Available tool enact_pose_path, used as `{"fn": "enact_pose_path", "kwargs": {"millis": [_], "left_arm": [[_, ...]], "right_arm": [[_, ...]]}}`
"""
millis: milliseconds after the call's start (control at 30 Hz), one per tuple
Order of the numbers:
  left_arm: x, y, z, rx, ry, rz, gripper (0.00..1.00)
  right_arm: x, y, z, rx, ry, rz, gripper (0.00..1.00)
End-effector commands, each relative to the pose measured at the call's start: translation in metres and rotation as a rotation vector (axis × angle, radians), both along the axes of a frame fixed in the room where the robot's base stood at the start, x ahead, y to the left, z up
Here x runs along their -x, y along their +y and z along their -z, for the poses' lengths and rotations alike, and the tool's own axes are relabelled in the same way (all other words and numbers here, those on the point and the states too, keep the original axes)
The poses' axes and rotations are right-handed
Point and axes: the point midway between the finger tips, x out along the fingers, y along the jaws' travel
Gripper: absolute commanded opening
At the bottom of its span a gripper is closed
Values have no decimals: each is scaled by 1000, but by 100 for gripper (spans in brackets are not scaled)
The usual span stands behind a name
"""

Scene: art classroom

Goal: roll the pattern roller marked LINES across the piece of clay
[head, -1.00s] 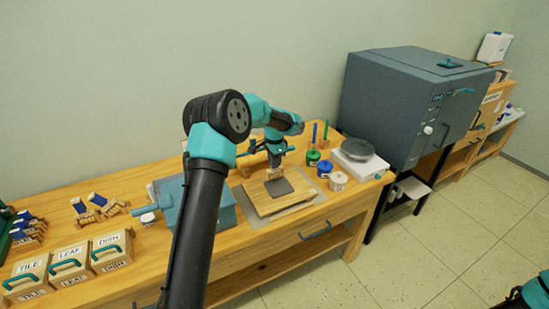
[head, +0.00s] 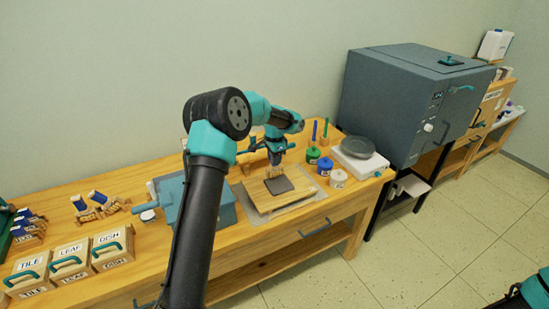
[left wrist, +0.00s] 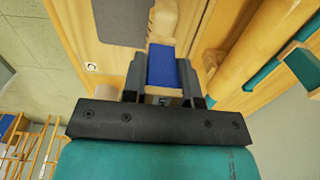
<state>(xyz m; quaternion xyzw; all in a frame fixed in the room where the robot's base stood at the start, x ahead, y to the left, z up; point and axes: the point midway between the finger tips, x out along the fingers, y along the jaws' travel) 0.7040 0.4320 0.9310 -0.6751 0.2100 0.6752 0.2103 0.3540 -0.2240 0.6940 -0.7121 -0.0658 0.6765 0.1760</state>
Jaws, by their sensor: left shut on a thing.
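The clay (head: 279,185) is a flat dark grey slab on a wooden board (head: 298,200). My left gripper (head: 274,158) is over the far edge of the clay. In the left wrist view it is shut on the blue handle (left wrist: 167,66) of a wooden roller (left wrist: 163,22). The clay (left wrist: 122,20) shows beside the roller there. Any marking on the roller is not readable, and I cannot tell whether it touches the clay. My right gripper is not in view.
Two blue-handled rollers (head: 97,197) rest on wooden stands at left, behind boxes labelled TILE, LEAF and DISH (head: 112,247).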

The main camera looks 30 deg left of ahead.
Motion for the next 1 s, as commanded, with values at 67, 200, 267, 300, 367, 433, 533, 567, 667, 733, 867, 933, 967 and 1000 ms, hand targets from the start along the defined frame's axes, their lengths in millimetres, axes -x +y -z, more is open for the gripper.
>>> {"fn": "enact_pose_path", "kwargs": {"millis": [67, 200, 267, 300, 367, 433, 533, 567, 667, 733, 867, 933, 967, 1000], "left_arm": [[0, 0, 1, 0, 0, 0, 0], [0, 0, 2, 0, 0, 0, 0], [0, 0, 2, 0, 0, 0, 0], [0, 0, 3, -1, -1, 0, 0], [0, 0, 3, -1, -1, 0, 0], [0, 0, 4, -1, -1, 0, 0], [0, 0, 5, 0, -1, 0, 0], [0, 0, 5, -1, -1, 0, 0], [0, 0, 6, 0, -1, 0, 0], [0, 0, 7, 0, -1, 0, 0], [0, 0, 8, -1, -1, 0, 0], [0, 0, 9, -1, -1, 0, 0], [0, 0, 9, -1, -1, 0, 0], [0, 0, 9, -1, -1, 0, 0]], "right_arm": [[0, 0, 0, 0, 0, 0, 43], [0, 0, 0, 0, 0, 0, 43], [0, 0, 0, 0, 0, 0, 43], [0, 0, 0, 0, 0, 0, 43], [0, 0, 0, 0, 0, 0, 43], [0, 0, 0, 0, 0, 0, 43], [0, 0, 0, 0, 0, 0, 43], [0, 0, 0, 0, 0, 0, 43], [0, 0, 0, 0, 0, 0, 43], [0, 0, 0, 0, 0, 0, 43], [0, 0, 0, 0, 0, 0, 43], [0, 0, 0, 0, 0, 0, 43], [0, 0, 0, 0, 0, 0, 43], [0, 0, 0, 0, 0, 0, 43]]}}
